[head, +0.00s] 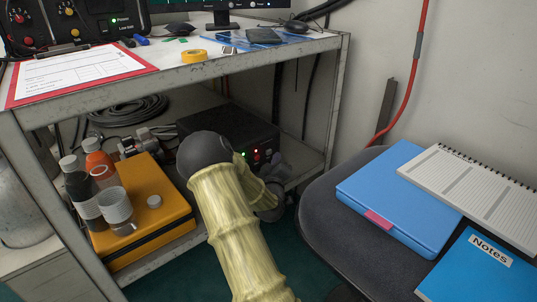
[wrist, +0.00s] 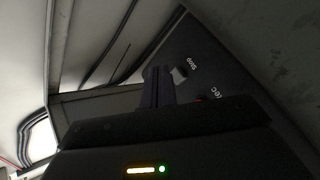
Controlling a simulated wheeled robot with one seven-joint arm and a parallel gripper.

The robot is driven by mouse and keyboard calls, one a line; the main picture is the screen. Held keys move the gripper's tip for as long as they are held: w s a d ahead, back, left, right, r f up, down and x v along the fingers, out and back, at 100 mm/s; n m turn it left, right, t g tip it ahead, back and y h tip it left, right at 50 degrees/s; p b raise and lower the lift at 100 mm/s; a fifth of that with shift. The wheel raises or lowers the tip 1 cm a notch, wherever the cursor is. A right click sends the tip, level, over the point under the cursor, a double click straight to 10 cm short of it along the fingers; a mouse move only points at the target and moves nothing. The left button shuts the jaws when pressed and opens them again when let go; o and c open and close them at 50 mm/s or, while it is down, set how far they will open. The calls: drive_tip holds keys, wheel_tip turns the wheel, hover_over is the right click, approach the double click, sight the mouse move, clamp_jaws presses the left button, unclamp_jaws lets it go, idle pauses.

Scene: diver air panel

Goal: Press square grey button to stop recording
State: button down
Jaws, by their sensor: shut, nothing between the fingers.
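The black recorder box (head: 225,128) stands on the lower shelf of the bench, with small red and green lights on its front. In the wrist view its dark front panel (wrist: 215,85) is tilted. The square grey button (wrist: 181,73) shows there next to the word "Stop", partly hidden by my fingertips. My gripper (wrist: 158,73) is shut and empty, its tips just left of the button in the picture. I cannot tell whether they touch it. In the head view my arm reaches to the box's right front and the fingertips cannot be made out.
A red light (wrist: 200,100) glows beside a partly hidden label. Left of the box, an orange case (head: 150,215) carries bottles and a cup. The bench top (head: 165,80) lies above the box. A grey chair (head: 325,215) with a blue folder (head: 395,195) stands close on the right.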

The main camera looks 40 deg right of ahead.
drive_tip(key=shift+w+a, duration=0.2)
drive_tip(key=shift+w, duration=0.15)
idle(0.5)
drive_tip(key=shift+a, duration=0.2)
drive_tip(key=shift+s+d, duration=0.25)
drive_tip(key=shift+d, duration=0.25)
drive_tip(key=shift+w+a, duration=0.2)
drive_tip(key=shift+w, duration=0.15)
drive_tip(key=shift+w, duration=0.2)
